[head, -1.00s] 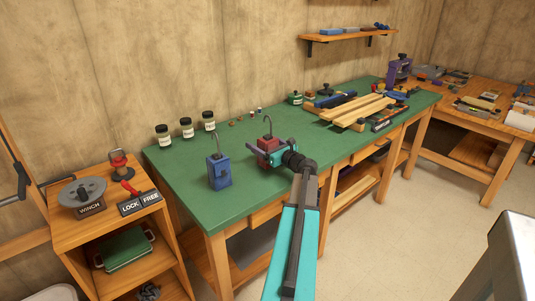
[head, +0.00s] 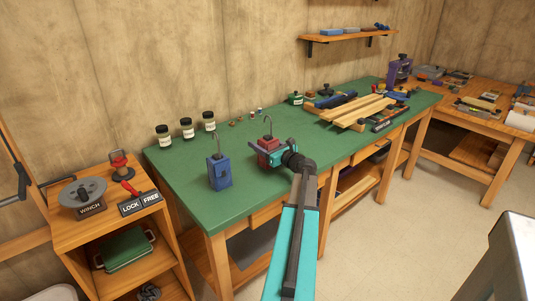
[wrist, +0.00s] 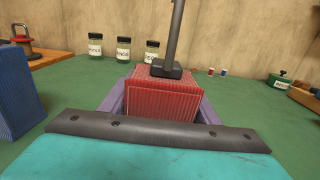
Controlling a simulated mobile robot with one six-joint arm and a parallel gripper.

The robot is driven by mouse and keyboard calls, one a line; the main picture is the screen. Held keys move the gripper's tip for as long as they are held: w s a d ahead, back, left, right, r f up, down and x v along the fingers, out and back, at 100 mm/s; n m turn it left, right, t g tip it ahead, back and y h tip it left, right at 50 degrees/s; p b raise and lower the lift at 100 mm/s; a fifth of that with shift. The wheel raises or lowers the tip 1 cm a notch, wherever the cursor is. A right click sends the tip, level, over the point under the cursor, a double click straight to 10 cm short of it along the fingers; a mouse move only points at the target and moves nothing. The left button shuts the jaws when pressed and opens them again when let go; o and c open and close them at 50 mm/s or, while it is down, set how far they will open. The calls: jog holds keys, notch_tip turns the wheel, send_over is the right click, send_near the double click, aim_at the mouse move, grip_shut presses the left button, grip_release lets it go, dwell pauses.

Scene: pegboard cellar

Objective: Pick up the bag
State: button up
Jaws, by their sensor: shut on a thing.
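A red, ribbed, box-shaped bag (head: 268,143) with a tall grey hook handle stands on the green bench top; it fills the middle of the wrist view (wrist: 162,97). My gripper (head: 267,153) is shut on this red bag, with a purple finger along each side of it in the wrist view. The bag's lower part is hidden behind my gripper. A similar blue bag (head: 219,172) with a hook handle stands upright to the left, apart from my gripper; part of it shows at the left edge of the wrist view (wrist: 14,95).
Three dark-lidded jars (head: 187,128) stand along the back of the green bench (head: 185,205). Wooden planks (head: 358,109) lie further right. A small shelf unit (head: 82,236) with a winch stands at the left. The front right of the bench is clear.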

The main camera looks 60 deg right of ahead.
jog(key=shift+r, duration=0.15)
jog(key=shift+r, duration=0.4)
jog(key=s+a+r, duration=0.2)
jog(key=s+a, duration=0.1)
jog(key=s, duration=0.4)
jog(key=s+a+r, duration=0.2)
jog(key=s+a, duration=0.2)
jog(key=s, duration=0.3)
jog(key=shift+s+a+b, duration=0.15)
jog(key=shift+b, duration=0.25)
